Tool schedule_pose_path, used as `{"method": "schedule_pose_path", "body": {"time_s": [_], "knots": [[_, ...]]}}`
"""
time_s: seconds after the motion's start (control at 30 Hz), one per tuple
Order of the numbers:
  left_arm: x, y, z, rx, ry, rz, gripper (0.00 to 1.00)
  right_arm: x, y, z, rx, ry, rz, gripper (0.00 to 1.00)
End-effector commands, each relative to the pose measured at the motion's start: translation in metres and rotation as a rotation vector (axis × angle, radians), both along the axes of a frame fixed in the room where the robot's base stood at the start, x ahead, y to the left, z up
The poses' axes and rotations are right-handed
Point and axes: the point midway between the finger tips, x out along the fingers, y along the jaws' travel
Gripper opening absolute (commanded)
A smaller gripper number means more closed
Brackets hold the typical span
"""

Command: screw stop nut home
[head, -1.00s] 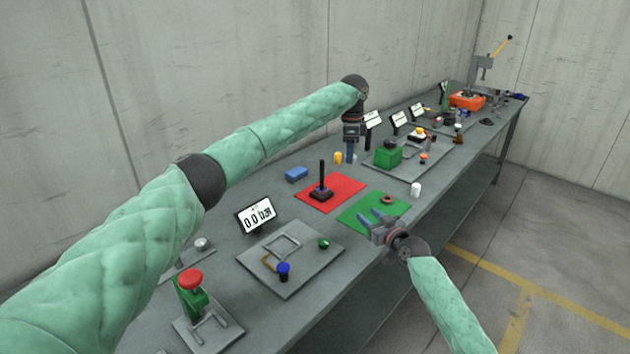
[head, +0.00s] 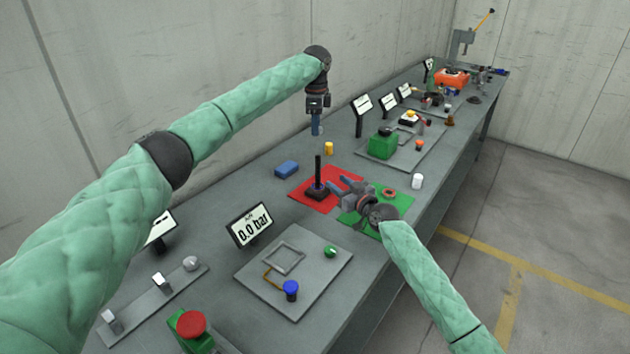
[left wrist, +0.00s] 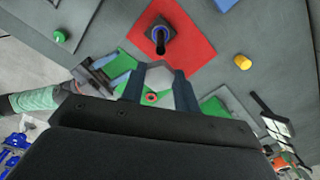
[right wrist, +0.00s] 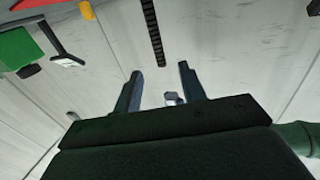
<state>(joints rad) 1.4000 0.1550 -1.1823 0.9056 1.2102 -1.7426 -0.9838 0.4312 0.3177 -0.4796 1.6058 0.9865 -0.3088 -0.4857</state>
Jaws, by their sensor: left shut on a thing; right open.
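The screw jack (head: 317,185) stands upright on the red mat (head: 303,203), a dark base with a tall black threaded post. The post also shows in the left wrist view (left wrist: 160,38) and the right wrist view (right wrist: 152,30). An orange-red ring (head: 389,192) lies on the green mat (head: 404,203).
A blue block (head: 287,169), a yellow cylinder (head: 329,148) and a white cylinder (head: 417,181) stand near the mats. A grey plate (head: 320,270) with a blue knob and a display (head: 250,225) lie in front. A green box (head: 381,145) stands beyond.

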Motion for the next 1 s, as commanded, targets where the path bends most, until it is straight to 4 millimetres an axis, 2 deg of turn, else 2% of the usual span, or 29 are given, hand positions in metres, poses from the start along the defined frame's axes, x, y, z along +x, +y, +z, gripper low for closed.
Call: {"method": "schedule_pose_path", "body": {"time_s": [0.27,0.8,1.0], "knots": [[-0.001,-0.002,0.0,0.0,0.0,-0.002,0.09,0.009,0.006,0.0,0.001,0.001,-0.001,0.41],[-0.001,-0.002,0.0,0.0,0.0,-0.002,0.09,0.075,0.054,0.0,0.0,0.001,-0.001,0.41],[-0.001,-0.002,0.0,0.0,0.0,-0.002,0.09,0.092,0.065,0.0,-0.001,0.0,-0.001,0.41]]}}
